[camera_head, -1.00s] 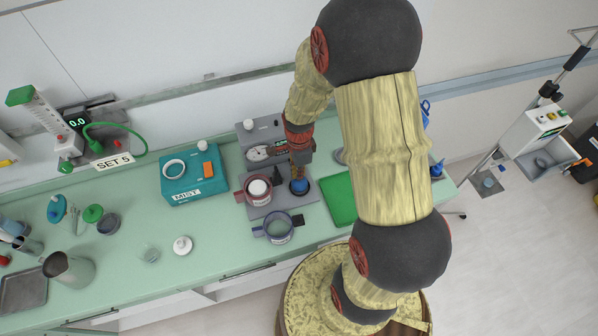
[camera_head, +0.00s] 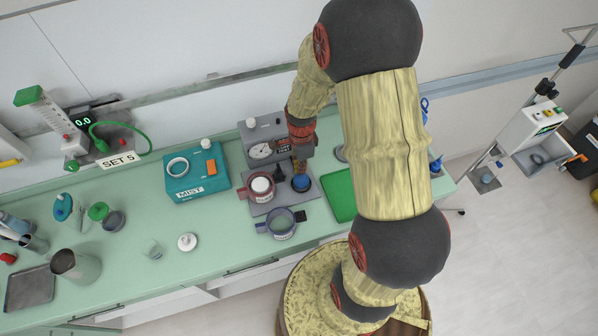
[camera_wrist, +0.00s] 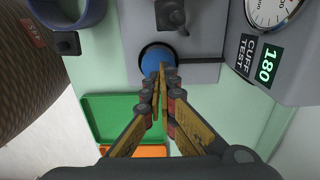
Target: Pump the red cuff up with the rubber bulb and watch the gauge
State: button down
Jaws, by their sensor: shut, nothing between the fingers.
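The rubber bulb (camera_head: 301,184) is blue and stands in the grey cuff-test base; it also shows in the wrist view (camera_wrist: 153,57). My gripper (camera_wrist: 163,70) is shut and empty, its fingertips together over the bulb's near side; I cannot tell if they touch it. In the head view my gripper (camera_head: 300,170) points down at the bulb. The red cuff (camera_head: 246,191) sits around a white post left of the bulb. The gauge (camera_head: 261,150) is a white dial on the grey unit behind, cut off in the wrist view (camera_wrist: 268,12). A sign marked CUFF TEST 180 (camera_wrist: 267,65) is beside it.
A blue-grey cuff (camera_head: 282,229) stands in front of the base. A green tray (camera_head: 341,195) lies to the right. The teal MIST box (camera_head: 190,187) is to the left.

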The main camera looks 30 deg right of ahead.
aim_at(299, 177)
notch_tip(299, 177, up, 11)
jog(key=shift+f, duration=0.15)
dwell(1.4)
jog(key=r+p, duration=0.1)
jog(key=p, duration=0.2)
jog(key=shift+r, duration=0.35)
dwell(0.4)
notch_tip(299, 177, down, 14)
dwell(0.5)
